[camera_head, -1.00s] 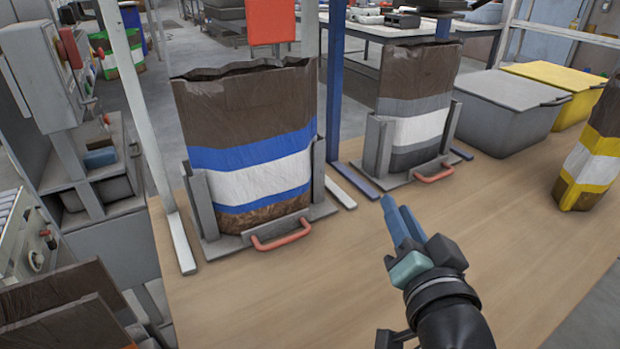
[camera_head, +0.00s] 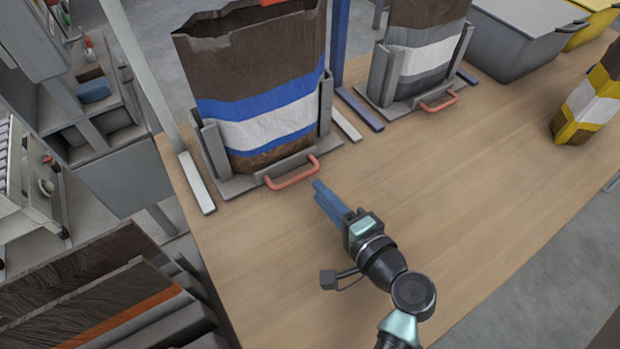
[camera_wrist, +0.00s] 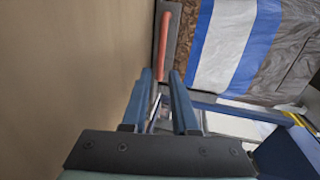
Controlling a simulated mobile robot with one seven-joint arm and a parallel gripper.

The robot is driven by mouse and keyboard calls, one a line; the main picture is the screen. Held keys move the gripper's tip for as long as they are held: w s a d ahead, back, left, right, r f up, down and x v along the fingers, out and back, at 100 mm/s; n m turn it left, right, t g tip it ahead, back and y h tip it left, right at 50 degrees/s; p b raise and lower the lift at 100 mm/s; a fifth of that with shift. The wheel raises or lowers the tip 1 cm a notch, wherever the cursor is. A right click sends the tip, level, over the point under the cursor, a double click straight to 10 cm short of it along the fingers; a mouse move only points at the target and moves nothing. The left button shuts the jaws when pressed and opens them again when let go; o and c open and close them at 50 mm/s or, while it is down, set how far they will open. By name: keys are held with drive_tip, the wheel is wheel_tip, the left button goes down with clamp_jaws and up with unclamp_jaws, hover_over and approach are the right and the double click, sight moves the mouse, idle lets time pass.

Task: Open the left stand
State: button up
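The left stand (camera_head: 217,160) is a grey metal holder with a red handle (camera_head: 292,173) at its front. A brown bag with blue and white bands (camera_head: 262,125) stands upright in it. The handle shows in the wrist view (camera_wrist: 163,42), just beyond the fingertips. My gripper (camera_head: 318,184) has blue fingers and is near the handle's right end, apart from it. In the wrist view the two fingers (camera_wrist: 160,74) are parted with nothing between them. My gripper is open and empty.
A second stand (camera_head: 402,105) with a grey-banded bag (camera_head: 420,58) is to the right. A yellow-banded bag (camera_head: 590,100) and a grey bin (camera_head: 520,35) are farther right. The wooden table (camera_head: 460,190) is clear in front. A white post (camera_head: 150,90) rises at the left.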

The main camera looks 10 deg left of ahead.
sight(310, 190)
drive_tip(key=x, duration=0.5)
clamp_jaws()
idle(1.4)
